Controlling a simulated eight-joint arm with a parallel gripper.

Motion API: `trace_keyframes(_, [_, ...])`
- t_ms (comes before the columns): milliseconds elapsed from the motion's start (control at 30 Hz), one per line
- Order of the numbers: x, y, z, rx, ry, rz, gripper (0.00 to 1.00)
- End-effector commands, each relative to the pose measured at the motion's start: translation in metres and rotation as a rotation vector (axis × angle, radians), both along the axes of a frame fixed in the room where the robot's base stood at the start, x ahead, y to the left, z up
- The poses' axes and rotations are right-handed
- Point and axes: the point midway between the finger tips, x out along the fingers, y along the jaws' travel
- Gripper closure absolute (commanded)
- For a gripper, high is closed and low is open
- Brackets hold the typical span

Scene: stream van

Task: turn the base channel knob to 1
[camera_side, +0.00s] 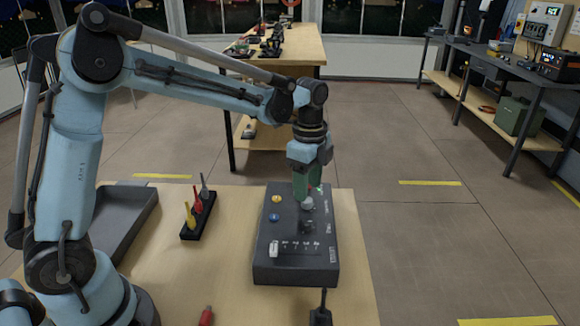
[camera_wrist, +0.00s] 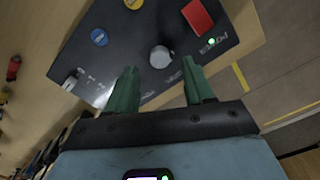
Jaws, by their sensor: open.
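A dark grey control box (camera_side: 262,262) lies on the wooden table. A round light grey knob (camera_side: 308,204) stands on its top; it also shows in the wrist view (camera_wrist: 160,56). The lettering is too small to read, so I cannot tell the knob's setting. My gripper (camera_side: 308,194) has green fingers pointing down over this knob. In the wrist view my gripper (camera_wrist: 162,78) is open, with the knob seen between and just beyond the fingertips. I cannot tell whether either finger touches it.
The box also carries a yellow button (camera_side: 276,199), a blue button (camera_side: 274,217), a white slider (camera_side: 274,248), a red square (camera_wrist: 197,17) and a green light (camera_wrist: 211,41). A grey tray (camera_side: 125,225) and a black rack (camera_side: 199,222) of coloured tools stand left.

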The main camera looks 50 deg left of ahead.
Motion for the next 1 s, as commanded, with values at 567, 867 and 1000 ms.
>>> trace_keyframes(567, [0.0, 0.0, -0.034, 0.0, 0.0, 0.001, 0.47])
trace_keyframes(867, [0.0, 0.0, -0.034, 0.0, 0.0, 0.001, 0.83])
trace_keyframes(1000, [0.0, 0.0, -0.033, 0.0, 0.0, 0.001, 1.0])
